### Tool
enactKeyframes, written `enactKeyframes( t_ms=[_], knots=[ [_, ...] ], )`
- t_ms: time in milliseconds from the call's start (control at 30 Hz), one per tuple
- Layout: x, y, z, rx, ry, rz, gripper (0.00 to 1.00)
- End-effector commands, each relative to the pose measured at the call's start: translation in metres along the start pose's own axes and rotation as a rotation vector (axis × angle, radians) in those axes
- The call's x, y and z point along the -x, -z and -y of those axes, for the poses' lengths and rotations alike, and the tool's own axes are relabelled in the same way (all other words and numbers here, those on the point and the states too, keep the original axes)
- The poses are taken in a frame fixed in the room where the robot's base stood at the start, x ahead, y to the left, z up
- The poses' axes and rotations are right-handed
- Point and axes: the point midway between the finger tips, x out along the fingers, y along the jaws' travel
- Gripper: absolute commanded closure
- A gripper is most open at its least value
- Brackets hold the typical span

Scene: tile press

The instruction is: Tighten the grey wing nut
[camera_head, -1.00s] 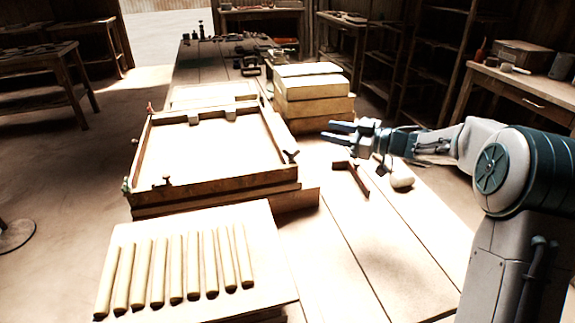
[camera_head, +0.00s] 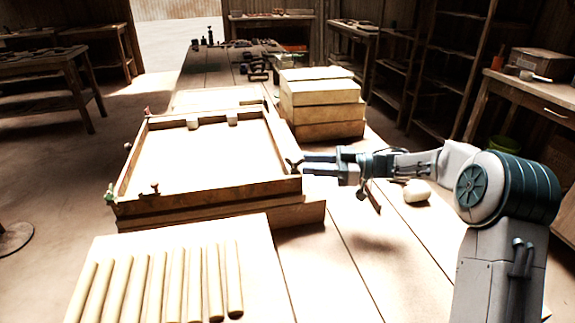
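The wooden tile press frame (camera_head: 200,193) lies on the long bench, a pale sheet inside it. The dark grey wing nut (camera_head: 292,163) is at its near right corner, partly hard to make out beside my fingers. A red wing nut (camera_head: 147,111) is at the far left corner and a green one (camera_head: 110,196) at the near left corner. My gripper (camera_head: 305,164) points left, its two fingers apart with a gap between them. The fingertips are right beside the grey wing nut; I cannot tell whether they touch it.
A stack of pale blocks (camera_head: 322,112) stands behind my gripper. A wooden bracket (camera_head: 374,196) and a white rounded object (camera_head: 416,191) lie on the bench under my arm. A board with several wooden rods (camera_head: 165,285) lies in front. The bench right of it is clear.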

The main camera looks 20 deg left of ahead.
Motion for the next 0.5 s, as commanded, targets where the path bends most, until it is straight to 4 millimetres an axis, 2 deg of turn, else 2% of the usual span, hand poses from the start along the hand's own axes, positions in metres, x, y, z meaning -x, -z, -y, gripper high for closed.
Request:
enactKeyframes(
  t_ms=[100,233,500],
  knots=[
    [-0.026,-0.001,0.001,0.001,0.003,0.0,0.62],
    [-0.047,-0.001,0.0,0.001,0.0,0.0,0.62],
    [-0.066,0.0,0.0,0.001,-0.002,0.001,0.62]
  ],
)
